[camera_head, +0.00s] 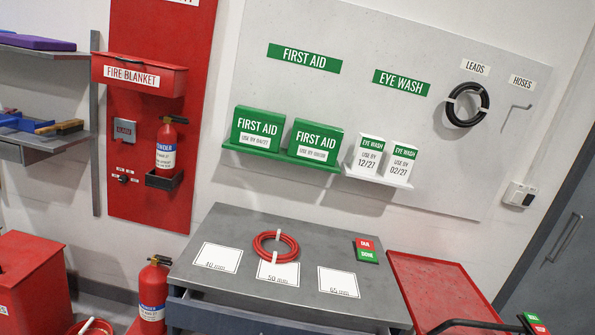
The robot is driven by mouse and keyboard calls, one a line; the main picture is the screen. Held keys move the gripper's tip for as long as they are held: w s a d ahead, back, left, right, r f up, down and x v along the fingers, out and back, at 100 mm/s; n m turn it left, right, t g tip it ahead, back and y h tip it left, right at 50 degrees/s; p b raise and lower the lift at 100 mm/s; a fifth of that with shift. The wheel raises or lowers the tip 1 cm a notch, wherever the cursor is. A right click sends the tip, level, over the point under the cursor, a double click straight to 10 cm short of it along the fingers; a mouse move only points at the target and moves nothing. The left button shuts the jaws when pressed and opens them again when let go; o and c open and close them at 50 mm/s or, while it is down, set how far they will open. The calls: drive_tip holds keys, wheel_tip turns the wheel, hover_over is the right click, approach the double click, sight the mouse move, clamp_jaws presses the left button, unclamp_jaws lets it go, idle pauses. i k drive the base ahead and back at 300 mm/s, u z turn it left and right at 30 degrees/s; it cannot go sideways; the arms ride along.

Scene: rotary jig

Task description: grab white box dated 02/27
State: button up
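The white box marked EYE WASH, use by 02/27 (399,163), stands upright on a small white shelf (379,182) on the grey wall panel. A similar white EYE WASH box marked 12/27 (367,156) stands close beside it on the left. The green EYE WASH sign (401,83) is above them. My gripper is not in view.
Two green FIRST AID boxes (257,129) stand on a green shelf to the left. A black coiled lead (467,104) hangs to the upper right. Below are a grey table (330,251) with a red coil (276,246) and a red tray (440,290). Bare panel lies right of the boxes.

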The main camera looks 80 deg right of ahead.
sight(398, 165)
drive_tip(key=z, duration=2.8)
drive_tip(key=k, duration=0.85)
drive_tip(key=i, duration=0.85)
drive_tip(key=u, duration=0.05)
